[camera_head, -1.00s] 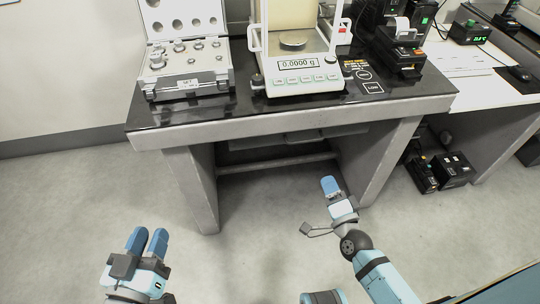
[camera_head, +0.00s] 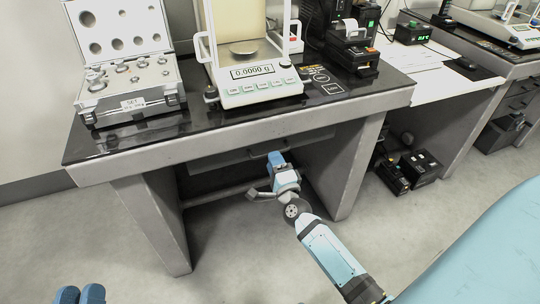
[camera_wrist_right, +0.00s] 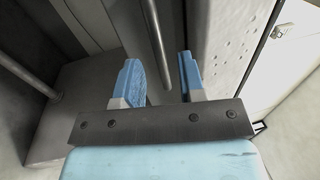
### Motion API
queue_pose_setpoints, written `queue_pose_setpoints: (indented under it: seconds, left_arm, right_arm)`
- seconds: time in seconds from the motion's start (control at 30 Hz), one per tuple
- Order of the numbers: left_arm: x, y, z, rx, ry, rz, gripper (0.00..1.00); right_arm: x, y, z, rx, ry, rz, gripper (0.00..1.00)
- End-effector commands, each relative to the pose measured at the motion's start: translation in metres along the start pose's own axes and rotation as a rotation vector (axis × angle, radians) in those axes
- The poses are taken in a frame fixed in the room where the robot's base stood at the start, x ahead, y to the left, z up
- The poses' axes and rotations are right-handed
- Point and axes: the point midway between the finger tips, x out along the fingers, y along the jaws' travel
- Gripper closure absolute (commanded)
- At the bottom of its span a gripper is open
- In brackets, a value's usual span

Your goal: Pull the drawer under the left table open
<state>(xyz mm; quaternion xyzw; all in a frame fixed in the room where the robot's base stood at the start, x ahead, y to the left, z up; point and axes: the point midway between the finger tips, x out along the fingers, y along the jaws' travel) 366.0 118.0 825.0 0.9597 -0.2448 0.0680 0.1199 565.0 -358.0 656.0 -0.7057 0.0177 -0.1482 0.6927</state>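The left table (camera_head: 130,158) has a grey drawer (camera_head: 213,162) under its top, and the drawer looks shut. My right gripper (camera_head: 276,158) is under the table's front edge, at the drawer front. In the right wrist view my right gripper (camera_wrist_right: 160,82) is open, with a grey bar (camera_wrist_right: 157,45), apparently the drawer handle, reaching between its fingertips. I cannot tell whether the fingers touch it. My left gripper (camera_head: 80,294) is at the bottom left edge, away from the table; its fingers look parted and empty.
A balance (camera_head: 258,88), a case of weights (camera_head: 130,90) and a printer (camera_head: 352,55) stand on the table top. Table legs flank the space below, and a crossbar (camera_head: 215,197) runs low behind. Black boxes (camera_head: 420,166) sit on the floor at right. The floor in front is clear.

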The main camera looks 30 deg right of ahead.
Motion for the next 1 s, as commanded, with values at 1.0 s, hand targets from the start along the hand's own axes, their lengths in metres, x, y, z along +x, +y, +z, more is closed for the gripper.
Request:
queue_pose_setpoints:
  seconds: [1.0]
  left_arm:
    - [0.0,-0.002,0.007,-0.001,-0.027,0.0,0.66]
  right_arm:
    - [0.035,0.0,0.0,-0.001,-0.001,0.001,1.0]
